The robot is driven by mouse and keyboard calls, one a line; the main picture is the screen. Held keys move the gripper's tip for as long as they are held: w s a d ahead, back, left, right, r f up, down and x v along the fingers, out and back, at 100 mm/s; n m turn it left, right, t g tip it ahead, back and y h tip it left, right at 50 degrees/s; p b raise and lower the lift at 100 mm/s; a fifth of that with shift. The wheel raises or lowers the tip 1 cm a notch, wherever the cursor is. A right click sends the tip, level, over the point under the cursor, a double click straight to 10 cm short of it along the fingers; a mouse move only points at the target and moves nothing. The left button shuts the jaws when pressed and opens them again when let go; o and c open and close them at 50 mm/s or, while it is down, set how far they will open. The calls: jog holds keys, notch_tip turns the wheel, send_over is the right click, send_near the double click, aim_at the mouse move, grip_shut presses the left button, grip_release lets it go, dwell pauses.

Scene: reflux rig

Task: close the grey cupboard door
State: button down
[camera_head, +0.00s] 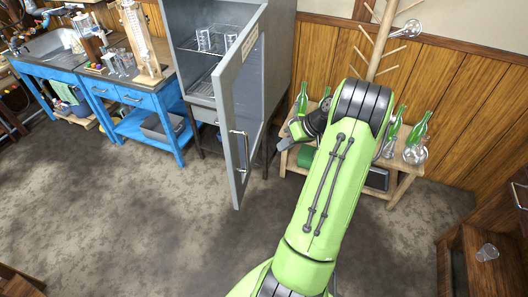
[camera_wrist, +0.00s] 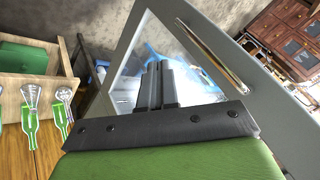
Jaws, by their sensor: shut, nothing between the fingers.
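The grey cupboard (camera_head: 192,25) stands at the back centre in the head view. Its grey door (camera_head: 243,75) is swung open toward the front, with a glass pane and a metal bar handle (camera_head: 240,150) on its outer frame. In the wrist view the door (camera_wrist: 265,85) fills the middle and right, its handle (camera_wrist: 215,55) slanting across the upper right. My gripper (camera_head: 284,146) is just right of the door in the head view. In the wrist view my gripper (camera_wrist: 160,68) has its fingers together and empty, in front of the glass. I cannot tell whether it touches the door.
A wooden bench (camera_head: 405,184) with green bottles (camera_head: 417,130) stands right of the cupboard, behind my arm. A wooden rack (camera_head: 379,40) rises behind it. Blue tables (camera_head: 130,92) with glassware stand on the left. The floor (camera_head: 150,220) before the door is clear.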

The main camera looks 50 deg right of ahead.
jog(key=w+a+f+b, duration=0.1)
jog(key=w+a+f, duration=0.4)
jog(key=w+f, duration=0.1)
jog(key=shift+w+a+f+b, duration=0.15)
jog(key=shift+a+f+b, duration=0.1)
jog(key=shift+b, duration=0.15)
